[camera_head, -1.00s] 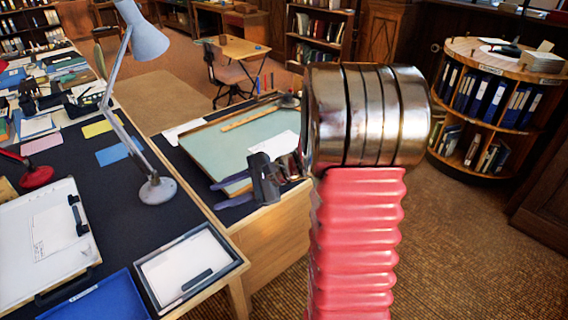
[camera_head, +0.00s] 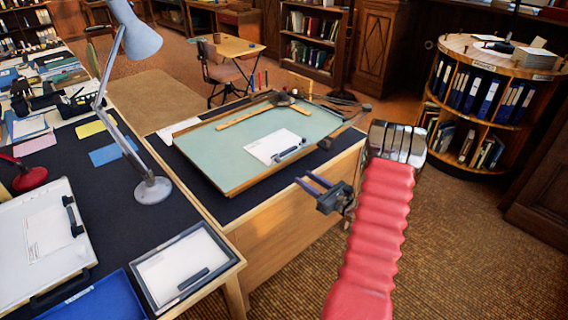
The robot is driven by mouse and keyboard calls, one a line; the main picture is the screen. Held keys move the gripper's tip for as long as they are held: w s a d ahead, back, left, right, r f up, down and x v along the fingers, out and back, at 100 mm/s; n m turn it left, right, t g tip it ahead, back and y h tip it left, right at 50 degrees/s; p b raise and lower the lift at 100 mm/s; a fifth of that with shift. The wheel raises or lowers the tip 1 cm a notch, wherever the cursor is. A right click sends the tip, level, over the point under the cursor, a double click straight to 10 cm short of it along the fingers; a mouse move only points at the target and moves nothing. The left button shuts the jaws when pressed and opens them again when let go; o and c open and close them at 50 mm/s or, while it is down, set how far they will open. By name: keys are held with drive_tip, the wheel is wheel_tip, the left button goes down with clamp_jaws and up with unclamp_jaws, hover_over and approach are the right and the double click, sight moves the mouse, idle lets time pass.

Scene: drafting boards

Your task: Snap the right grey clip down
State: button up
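My gripper (camera_head: 308,183) is in front of the right edge of the pale green drafting board (camera_head: 225,155). Its two purple-grey fingers point left with a gap between them, and nothing shows in it. A white sheet (camera_head: 268,145) lies on the board. A small grey clip-like piece (camera_head: 290,153) shows at the sheet's lower right corner; I cannot tell whether it is up or down. My gripper is apart from it, to the lower right in the picture.
A wooden ruler (camera_head: 243,117) lies across the upper part of the board. A grey desk lamp (camera_head: 153,189) stands on the dark desk to the left. A framed tray (camera_head: 185,268) lies at the desk's near corner. Open floor lies to the right, before a round bookcase (camera_head: 487,100).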

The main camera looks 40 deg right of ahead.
sight(280, 160)
drive_tip(key=shift+s+d+f+h, duration=0.15)
drive_tip(key=shift+d+f+h, duration=0.05)
drive_tip(key=shift+d+h, duration=0.15)
drive_tip(key=w, duration=1.4)
drive_tip(key=shift+a, duration=0.2)
drive_tip(key=shift+s, duration=0.1)
drive_tip(key=shift+c, duration=0.2)
clamp_jaws()
drive_tip(key=shift+d, duration=0.2)
drive_tip(key=shift+a, duration=0.15)
